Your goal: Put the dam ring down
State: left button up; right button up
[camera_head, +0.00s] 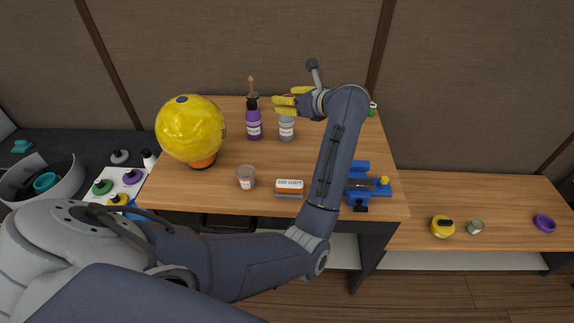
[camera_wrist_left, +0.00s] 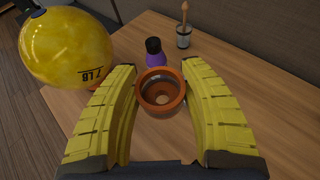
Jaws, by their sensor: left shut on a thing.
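My left gripper (camera_head: 284,104), with yellow ribbed fingers, is over the back middle of the wooden bench. It is shut on an orange-brown ring (camera_wrist_left: 151,104), held between the fingertips in the left wrist view (camera_wrist_left: 160,90). The ring is round with an open middle. In the head view the fingers mostly hide it. The gripper is just above and behind a grey bottle (camera_head: 286,130) in that view. I cannot tell how high the ring is above the bench. My right gripper is not in view.
A yellow ball (camera_head: 190,128) rests on an orange stand (camera_head: 202,162) at the left. A purple bottle (camera_head: 254,122) and a cup with a wooden-handled tool (camera_wrist_left: 183,38) are nearby. A tub (camera_head: 246,178), sanding block (camera_head: 290,188) and blue vise (camera_head: 358,188) line the front.

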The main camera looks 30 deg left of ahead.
aim_at(287, 157)
pick_arm(q)
notch_tip(287, 157, down, 20)
jog(key=shift+a+r, duration=0.15)
dwell(0.6)
jog(key=o, duration=1.1)
jog(key=shift+s, duration=0.1)
jog(key=v, duration=0.4)
jog(key=shift+d+r, duration=0.15)
jog(key=shift+d, duration=0.25)
jog(key=shift+s+d+r, duration=0.15)
jog(key=shift+d+r, duration=0.05)
jog(key=shift+d, duration=0.1)
jog(key=shift+a, duration=0.1)
